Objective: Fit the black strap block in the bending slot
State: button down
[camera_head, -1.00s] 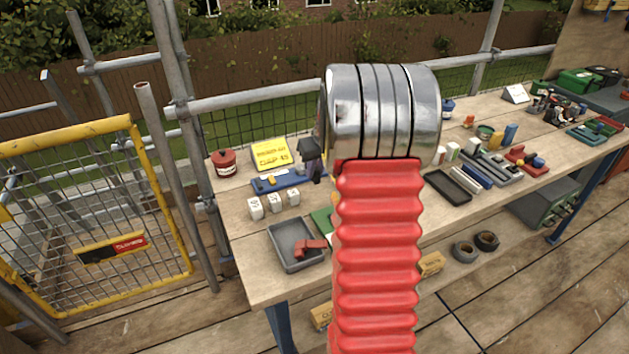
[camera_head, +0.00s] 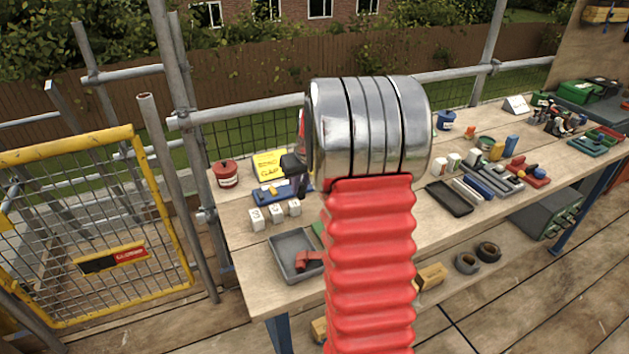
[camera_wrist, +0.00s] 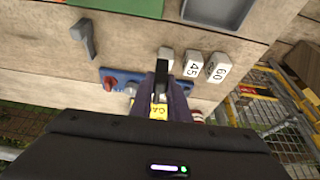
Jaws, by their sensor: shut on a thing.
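My gripper (camera_wrist: 162,95) is shut on the black strap block (camera_wrist: 161,72), which shows as a narrow dark upright piece between the fingers in the wrist view. The blue bending jig (camera_wrist: 120,77) lies on the bench just behind and left of the fingers there, with a red knob on it. The fingers and block hide part of the jig. I cannot see the slot or tell whether the block touches the jig.
White number blocks (camera_head: 275,212) stand in front of the jig. A yellow note card (camera_head: 270,163) and red pot (camera_head: 226,172) are behind it. A grey tray (camera_head: 287,248) with a red piece lies nearer. A grey hooked piece (camera_wrist: 86,40) lies on bare bench.

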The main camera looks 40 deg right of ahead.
jog(key=a+f+n, duration=0.1)
jog(key=a+f, duration=0.1)
jog(key=a, duration=1.4)
jog(key=a+f+n+y, duration=0.1)
jog(key=a+f+n, duration=0.1)
jog(key=a, duration=1.4)
jog(key=shift+w+a+f, duration=0.2)
jog(key=shift+w+a, duration=0.05)
jog(key=shift+a, duration=0.1)
